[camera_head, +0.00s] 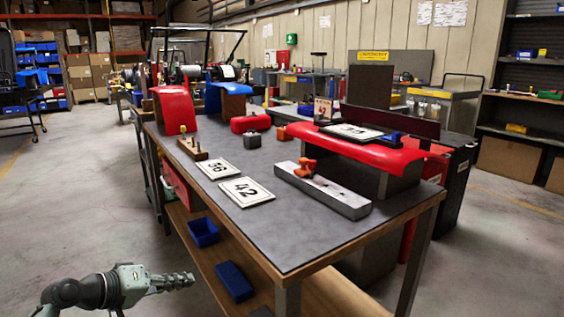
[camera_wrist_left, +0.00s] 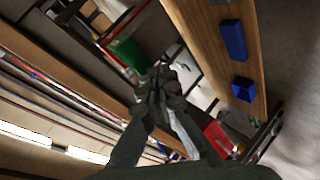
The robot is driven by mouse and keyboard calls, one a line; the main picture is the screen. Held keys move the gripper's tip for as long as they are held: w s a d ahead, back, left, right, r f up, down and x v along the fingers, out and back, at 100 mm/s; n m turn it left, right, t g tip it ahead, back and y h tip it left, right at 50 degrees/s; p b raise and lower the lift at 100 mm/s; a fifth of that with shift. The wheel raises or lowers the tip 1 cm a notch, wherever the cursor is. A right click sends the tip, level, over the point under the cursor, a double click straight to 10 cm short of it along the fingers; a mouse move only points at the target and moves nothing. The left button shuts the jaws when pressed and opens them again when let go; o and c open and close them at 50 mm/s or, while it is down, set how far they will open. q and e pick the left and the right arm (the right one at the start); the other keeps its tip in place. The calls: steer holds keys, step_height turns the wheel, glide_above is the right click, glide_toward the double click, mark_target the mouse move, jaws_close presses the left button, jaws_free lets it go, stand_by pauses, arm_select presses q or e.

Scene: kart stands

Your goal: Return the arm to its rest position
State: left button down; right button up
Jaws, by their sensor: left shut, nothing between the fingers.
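My left gripper (camera_head: 176,282) comes in at the lower left of the head view. It is shut and empty, held out beside the near-left side of the workbench, clear of it. In the left wrist view its dark fingers (camera_wrist_left: 160,88) are together with nothing between them. My right gripper shows in neither view.
The workbench (camera_head: 270,240) fills the middle, with number plates (camera_head: 246,191), a metal bar (camera_head: 324,190) and a red panel (camera_head: 362,152) on top. Blue bins (camera_head: 203,232) sit on its lower shelf (camera_head: 262,283). The floor (camera_head: 75,205) at left is clear.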

arm_select(q)
steer(key=s+f+m+g+y, duration=0.35)
steer(key=s+f, duration=0.85)
steer(key=f, duration=0.5)
steer(key=s+a+f+m+g+y, duration=0.1)
steer(key=s+a+f+y, duration=0.1)
steer(key=s, duration=0.6)
steer(key=s+a+f+m+g+y, duration=0.1)
steer(key=s+a+f+g+y, duration=0.1)
steer(key=s+f, duration=0.5)
steer(key=s+a+y, duration=0.1)
steer(key=s+y, duration=0.1)
steer(key=shift+s, duration=0.3)
steer(key=shift+f, duration=0.1)
